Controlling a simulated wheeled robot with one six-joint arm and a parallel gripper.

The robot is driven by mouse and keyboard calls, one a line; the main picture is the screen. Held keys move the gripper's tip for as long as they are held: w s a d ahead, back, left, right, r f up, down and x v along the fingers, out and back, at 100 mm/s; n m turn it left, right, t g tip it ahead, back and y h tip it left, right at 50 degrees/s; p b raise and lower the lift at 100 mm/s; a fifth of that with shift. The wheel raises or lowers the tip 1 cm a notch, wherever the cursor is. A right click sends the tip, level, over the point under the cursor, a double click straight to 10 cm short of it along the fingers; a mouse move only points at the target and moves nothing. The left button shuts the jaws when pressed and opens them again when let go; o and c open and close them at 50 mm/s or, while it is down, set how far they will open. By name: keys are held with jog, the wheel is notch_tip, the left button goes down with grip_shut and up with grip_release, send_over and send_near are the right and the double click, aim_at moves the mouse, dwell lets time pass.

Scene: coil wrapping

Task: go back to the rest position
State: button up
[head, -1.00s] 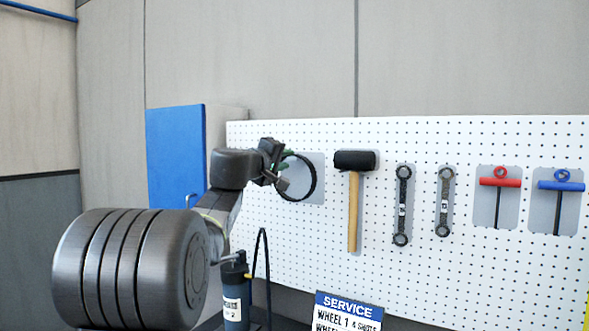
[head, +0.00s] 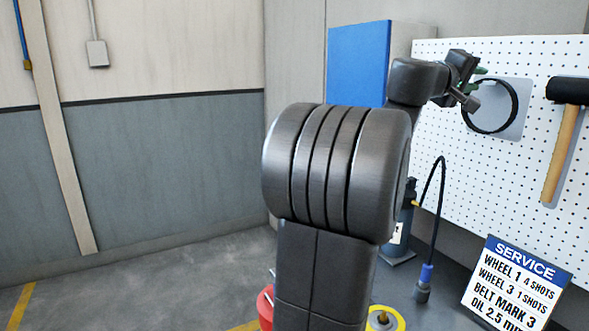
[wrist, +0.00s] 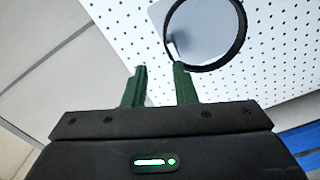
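My gripper (head: 474,86) is raised at the pegboard in the head view, close to the left edge of a black ring (head: 516,108). In the wrist view my gripper (wrist: 158,70) has two green fingers standing apart with nothing between them. The black ring (wrist: 242,32) hangs on the board beyond, its left side just past the right fingertip. I cannot tell whether that finger touches it. My arm is bent up and out to the right.
The white pegboard (head: 447,118) holds the ring and a mallet (head: 562,150). Left of it is a blue-sided cabinet (head: 358,62). Below stand a service sign (head: 517,284), a dark bottle (head: 399,238), a hose (head: 437,205), a red item (head: 265,305) and a yellow disc (head: 398,320). Left floor is clear.

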jog(key=p+x, duration=0.3)
jog(key=x, duration=0.5)
jog(key=shift+f, duration=0.25)
jog(key=shift+w, duration=0.15)
